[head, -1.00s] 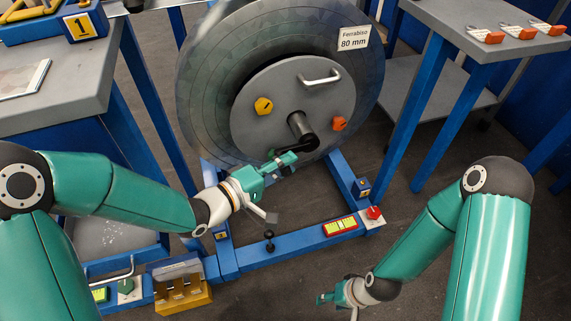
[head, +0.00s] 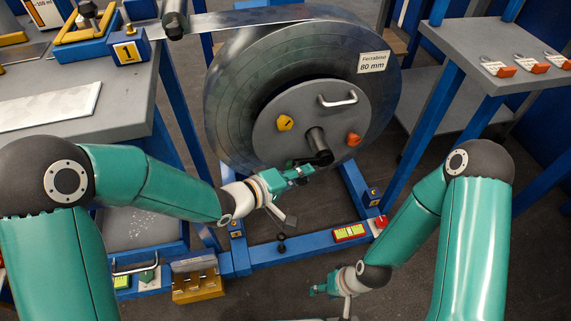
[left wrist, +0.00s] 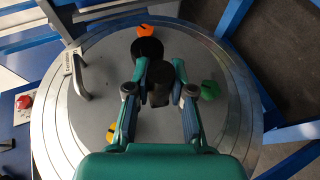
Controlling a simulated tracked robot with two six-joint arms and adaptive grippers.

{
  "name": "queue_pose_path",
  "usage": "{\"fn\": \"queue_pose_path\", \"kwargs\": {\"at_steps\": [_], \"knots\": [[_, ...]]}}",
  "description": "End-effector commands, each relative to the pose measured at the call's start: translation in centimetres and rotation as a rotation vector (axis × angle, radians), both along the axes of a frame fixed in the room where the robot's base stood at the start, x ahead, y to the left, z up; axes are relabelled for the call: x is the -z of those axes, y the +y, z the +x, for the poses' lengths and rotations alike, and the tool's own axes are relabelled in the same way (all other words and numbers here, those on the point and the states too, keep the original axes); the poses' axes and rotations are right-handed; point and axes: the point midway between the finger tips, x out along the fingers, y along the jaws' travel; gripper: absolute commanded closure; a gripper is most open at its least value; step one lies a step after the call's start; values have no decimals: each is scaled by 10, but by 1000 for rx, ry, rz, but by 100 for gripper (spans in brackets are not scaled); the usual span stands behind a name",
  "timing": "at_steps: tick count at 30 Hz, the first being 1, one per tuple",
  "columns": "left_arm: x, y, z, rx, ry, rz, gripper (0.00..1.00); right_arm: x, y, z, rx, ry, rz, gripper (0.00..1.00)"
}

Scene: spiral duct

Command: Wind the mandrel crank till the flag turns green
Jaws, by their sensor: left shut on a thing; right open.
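The mandrel is a large grey coil drum (head: 230,110) in the head view, with a round front plate (head: 300,105) and a central shaft. The black crank (head: 323,157) is on the shaft end, low on the plate. My left gripper (head: 300,172) is shut at the crank's lower end. In the left wrist view the dark crank handle (left wrist: 158,88) stands between my left fingers. My fingers hide part of the crank in the head view. My right gripper (head: 318,290) is open and empty, low over the floor. I cannot clearly make out a flag.
A blue base frame (head: 290,245) with a red button (head: 381,221) and a yellow-green panel (head: 349,232) lies below the drum. Benches stand left (head: 60,115) and right (head: 480,60). A metal strip (head: 250,18) runs from a roller to the drum top.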

Motion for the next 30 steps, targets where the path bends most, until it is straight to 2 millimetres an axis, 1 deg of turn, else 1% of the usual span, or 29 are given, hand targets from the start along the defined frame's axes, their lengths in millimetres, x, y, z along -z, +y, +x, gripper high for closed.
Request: {"fn": "queue_pose_path", "kwargs": {"at_steps": [1, 6, 9, 13, 22, 23, 24, 27, 30], "knots": [[-16, -9, 0, 15, -3, 23, 100, -20, 0, 0, 0, 0, 0, 52], [-25, -14, 1, 21, 12, 140, 100, -47, 0, 0, 0, 0, 0, 52], [-27, -16, 2, 21, 21, 203, 100, -57, 0, 0, 1, 0, 0, 52], [-26, -16, 2, 21, 29, 245, 100, -60, 0, 0, 1, 0, 0, 52], [-24, -16, 2, 20, 29, 250, 100, -59, 0, 0, 0, 0, 0, 52], [-24, -16, 2, 20, 29, 250, 73, -59, 0, 0, 0, 0, 0, 52], [-24, -16, 2, 20, 29, 249, 66, -59, 0, 0, 0, 0, 0, 52], [-23, -16, 2, 21, 32, 251, 52, -59, 0, 0, 0, 0, 0, 52], [-22, -15, 1, 21, 34, 253, 52, -59, 0, 0, 0, 0, 0, 52]]}}
